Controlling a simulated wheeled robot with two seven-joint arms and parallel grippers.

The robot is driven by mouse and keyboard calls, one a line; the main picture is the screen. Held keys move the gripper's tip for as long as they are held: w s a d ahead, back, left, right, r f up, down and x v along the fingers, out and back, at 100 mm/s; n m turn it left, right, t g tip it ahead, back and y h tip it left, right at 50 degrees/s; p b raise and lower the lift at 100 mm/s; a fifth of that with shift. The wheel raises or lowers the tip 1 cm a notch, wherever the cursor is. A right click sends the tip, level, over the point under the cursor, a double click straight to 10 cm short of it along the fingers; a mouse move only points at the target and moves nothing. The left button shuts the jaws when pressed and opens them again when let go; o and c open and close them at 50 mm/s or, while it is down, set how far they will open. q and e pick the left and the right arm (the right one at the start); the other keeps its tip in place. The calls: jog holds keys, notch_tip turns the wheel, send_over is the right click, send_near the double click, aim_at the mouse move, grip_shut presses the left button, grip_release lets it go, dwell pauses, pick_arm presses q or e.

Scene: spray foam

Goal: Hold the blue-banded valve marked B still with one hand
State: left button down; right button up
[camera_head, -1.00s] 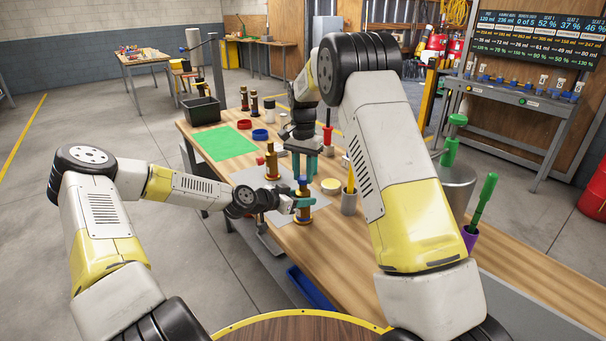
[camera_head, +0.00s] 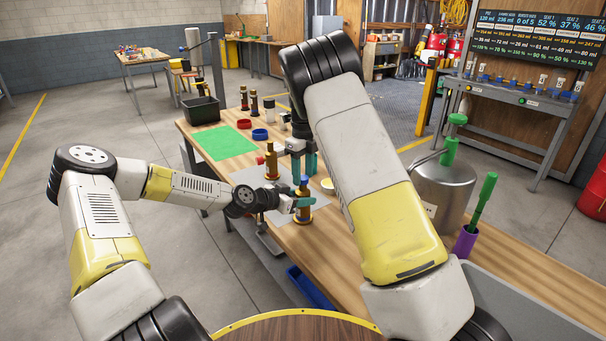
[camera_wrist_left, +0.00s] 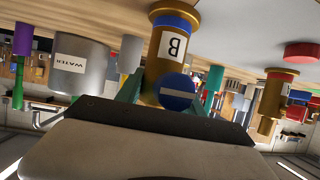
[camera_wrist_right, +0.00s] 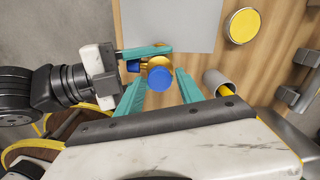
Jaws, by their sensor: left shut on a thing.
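My right gripper (camera_head: 303,164) points down, open and empty, above and behind the valve. In the right wrist view its two fingers are apart, with the valve's blue top (camera_wrist_right: 160,78) showing between them, below.
A yellow-filled round dish (camera_wrist_right: 243,25) and a grey cup (camera_wrist_right: 217,82) are close by on the right. A steel water tank (camera_head: 443,190) and purple cup (camera_head: 465,241) stand farther right. A green mat (camera_head: 222,143) lies behind-left.

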jog(key=shift+o, duration=0.7)
notch_tip(320, 180, up, 12)
pick_arm(q)
jog(key=c, duration=0.7)
grip_release()
jog(key=shift+o, duration=0.2)
jog(key=shift+a, duration=0.1)
